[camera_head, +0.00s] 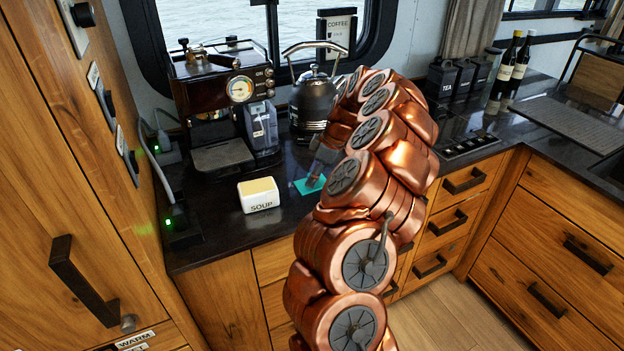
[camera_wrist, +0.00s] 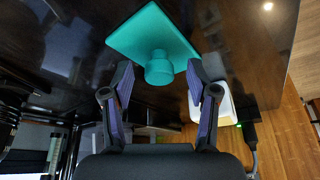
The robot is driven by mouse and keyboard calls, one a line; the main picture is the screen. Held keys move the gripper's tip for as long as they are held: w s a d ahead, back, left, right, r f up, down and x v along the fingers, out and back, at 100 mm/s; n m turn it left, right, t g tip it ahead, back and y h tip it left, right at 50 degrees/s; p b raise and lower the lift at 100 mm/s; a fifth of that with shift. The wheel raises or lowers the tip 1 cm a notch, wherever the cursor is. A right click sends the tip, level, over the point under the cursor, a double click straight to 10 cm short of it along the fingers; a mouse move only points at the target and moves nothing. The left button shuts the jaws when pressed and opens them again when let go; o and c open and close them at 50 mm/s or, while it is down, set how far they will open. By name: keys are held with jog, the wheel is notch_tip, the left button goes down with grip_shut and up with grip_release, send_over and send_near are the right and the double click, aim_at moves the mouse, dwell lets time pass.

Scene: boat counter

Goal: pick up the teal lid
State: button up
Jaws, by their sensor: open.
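The teal lid (camera_wrist: 152,32) is a flat square plate with a round knob on top, lying on the dark counter. In the wrist view its knob (camera_wrist: 159,68) lies between the two fingertips of my open gripper (camera_wrist: 159,76), apart from both fingers. In the head view only part of the lid (camera_head: 309,186) shows; my arm hides the rest. My gripper (camera_head: 318,168) is above the lid there and is partly hidden behind my copper-coloured arm.
A white container marked SOUP (camera_head: 258,195) stands left of the lid, also close by in the wrist view (camera_wrist: 212,101). A coffee machine (camera_head: 222,105) and a dark kettle (camera_head: 312,100) stand behind. The counter's front edge is close.

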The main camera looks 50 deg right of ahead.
jog(key=shift+w+a+f, duration=0.1)
jog(key=shift+f, duration=0.3)
jog(key=shift+c, duration=0.3)
jog(key=c, duration=1)
jog(key=shift+r, duration=0.2)
